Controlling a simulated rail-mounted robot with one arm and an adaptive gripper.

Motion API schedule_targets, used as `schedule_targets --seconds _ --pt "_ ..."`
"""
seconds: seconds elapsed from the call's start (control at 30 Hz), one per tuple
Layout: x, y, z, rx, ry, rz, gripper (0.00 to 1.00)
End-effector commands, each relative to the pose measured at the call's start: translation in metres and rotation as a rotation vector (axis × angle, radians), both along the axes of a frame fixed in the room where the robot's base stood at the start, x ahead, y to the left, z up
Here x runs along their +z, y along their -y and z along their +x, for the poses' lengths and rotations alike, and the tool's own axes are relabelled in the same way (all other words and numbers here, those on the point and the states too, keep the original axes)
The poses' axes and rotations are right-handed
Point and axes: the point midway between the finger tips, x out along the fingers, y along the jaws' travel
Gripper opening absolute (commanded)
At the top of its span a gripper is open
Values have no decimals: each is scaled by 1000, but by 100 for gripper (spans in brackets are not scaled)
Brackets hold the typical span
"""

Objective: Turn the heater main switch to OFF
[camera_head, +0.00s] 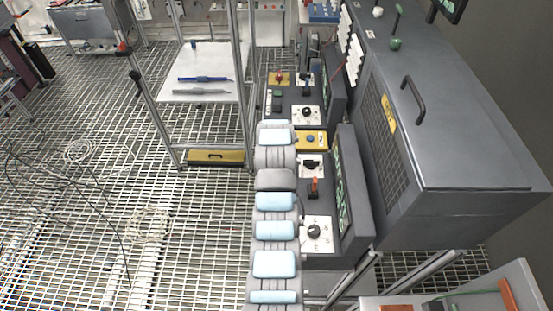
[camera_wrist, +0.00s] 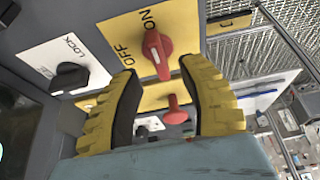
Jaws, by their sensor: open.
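A red rotary switch (camera_wrist: 158,52) sits on a yellow plate (camera_wrist: 118,28) marked OFF and ON in the wrist view. Its long handle lies roughly in line with the ON label. My gripper (camera_wrist: 160,67) has its two yellow ribbed fingers spread, one on each side of the switch's lower end. No contact is clear and nothing is held. In the head view my arm runs up from the bottom centre and hides my gripper; I cannot pick out the same switch there.
A black knob (camera_wrist: 70,78) on a white LOCK plate is left of my fingers. In the head view, a grey cabinet (camera_head: 450,130) stands right and a shelf (camera_head: 205,85) left.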

Motion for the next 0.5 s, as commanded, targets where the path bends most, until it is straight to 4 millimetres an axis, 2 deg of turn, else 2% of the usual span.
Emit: schedule_targets --seconds 0.3,0.5 --pt "-24 0 8 0 -6 0 41" --pt "-31 0 12 0 -2 0 41"
